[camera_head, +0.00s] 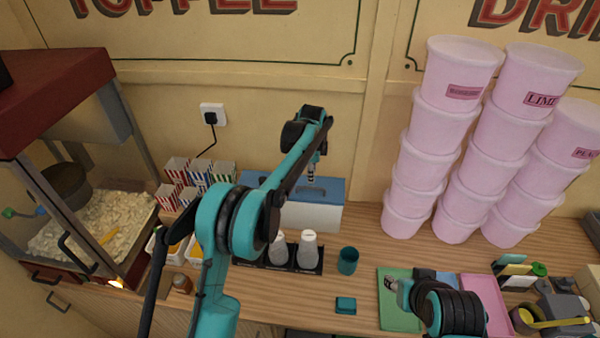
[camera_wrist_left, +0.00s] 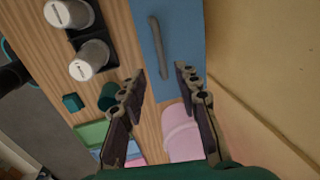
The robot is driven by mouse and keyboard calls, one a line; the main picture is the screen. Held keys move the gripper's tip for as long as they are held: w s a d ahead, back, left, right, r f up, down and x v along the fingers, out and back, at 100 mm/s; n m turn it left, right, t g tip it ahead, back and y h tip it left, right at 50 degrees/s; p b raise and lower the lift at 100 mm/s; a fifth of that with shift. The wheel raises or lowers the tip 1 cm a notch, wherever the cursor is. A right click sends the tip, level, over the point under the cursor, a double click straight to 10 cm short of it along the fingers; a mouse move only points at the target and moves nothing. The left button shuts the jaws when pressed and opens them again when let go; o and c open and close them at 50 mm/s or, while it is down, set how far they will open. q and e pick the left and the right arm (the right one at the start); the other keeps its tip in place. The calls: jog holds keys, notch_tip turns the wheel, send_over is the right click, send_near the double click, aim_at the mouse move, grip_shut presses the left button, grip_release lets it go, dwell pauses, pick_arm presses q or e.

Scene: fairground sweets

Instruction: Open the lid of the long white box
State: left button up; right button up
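The long white box (camera_head: 312,217) stands against the back wall, with its blue lid (camera_head: 333,186) lying shut on top. In the left wrist view the lid (camera_wrist_left: 184,32) shows as a blue strip with a grey bar handle (camera_wrist_left: 158,46). My left gripper (camera_head: 312,180) is over the lid, pointing down. In the left wrist view its fingers (camera_wrist_left: 160,82) are spread apart and empty, with the handle ahead of the gap between them; contact does not show. My right arm is at the lower right of the head view; its finger state is unclear.
White-capped cups in a black holder (camera_head: 310,262) stand before the box. A teal cup (camera_head: 348,261) is to their right. Striped popcorn boxes (camera_head: 190,180) stand left, beside the popcorn machine (camera_head: 95,225). Stacked pink tubs (camera_head: 430,150) stand right.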

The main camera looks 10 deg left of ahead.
aim_at(311, 187)
pick_arm(q)
jog(key=f, duration=0.2)
jog(key=w+f, duration=0.1)
jog(key=f, duration=0.2)
jog(key=f+p, duration=0.1)
jog(key=f, duration=0.2)
jog(key=shift+w+a, duration=0.2)
jog(key=shift+w, duration=0.1)
grip_shut()
